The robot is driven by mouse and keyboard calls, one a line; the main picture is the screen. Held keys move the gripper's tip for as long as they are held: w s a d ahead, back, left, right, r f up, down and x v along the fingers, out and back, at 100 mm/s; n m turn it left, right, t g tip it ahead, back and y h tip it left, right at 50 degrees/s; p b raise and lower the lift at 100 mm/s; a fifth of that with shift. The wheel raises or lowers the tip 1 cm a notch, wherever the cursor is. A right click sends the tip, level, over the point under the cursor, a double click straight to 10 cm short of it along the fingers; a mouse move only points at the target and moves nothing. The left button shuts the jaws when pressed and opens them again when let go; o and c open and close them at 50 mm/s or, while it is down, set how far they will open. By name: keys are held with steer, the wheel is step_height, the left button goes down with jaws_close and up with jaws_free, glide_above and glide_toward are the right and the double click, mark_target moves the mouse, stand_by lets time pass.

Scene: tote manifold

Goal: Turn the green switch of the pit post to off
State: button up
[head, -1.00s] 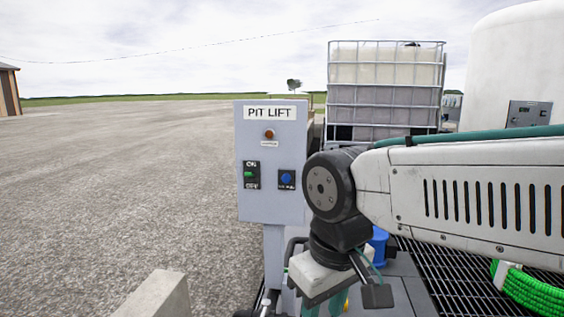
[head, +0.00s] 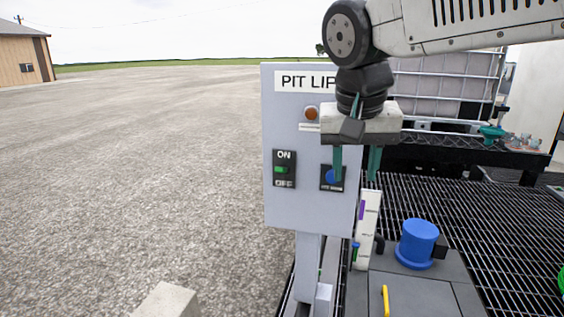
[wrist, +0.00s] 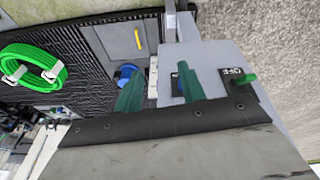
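The pit post is a grey box (head: 308,215) headed PIT LIFT. Its green switch (head: 281,169) sits on a black plate at the left of the panel, between the ON and OFF labels. I cannot tell clearly which way it is set. In the wrist view the green switch (wrist: 247,79) stands out from the panel beside the OFF label. My gripper (head: 356,174) points down, its teal fingers apart and empty, right of the switch and overlapping the blue button in the head view. The fingers (wrist: 160,88) show apart in the wrist view, left of the switch.
A blue button (head: 332,177) and an amber lamp (head: 311,114) share the panel. A blue cap (head: 418,241), a yellow handle (head: 386,300) and a white labelled strip (head: 368,225) lie to the right. Open gravel stretches left of the post.

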steer(key=m+t, duration=0.1)
glide_toward(281, 170)
steer(key=f, duration=0.1)
steer(key=shift+m+t, duration=0.3)
steer(key=x, duration=0.8)
steer(key=shift+w+a+r, duration=0.1)
steer(key=shift+w+r, duration=0.05)
steer(key=shift+w, duration=0.2)
jaws_close()
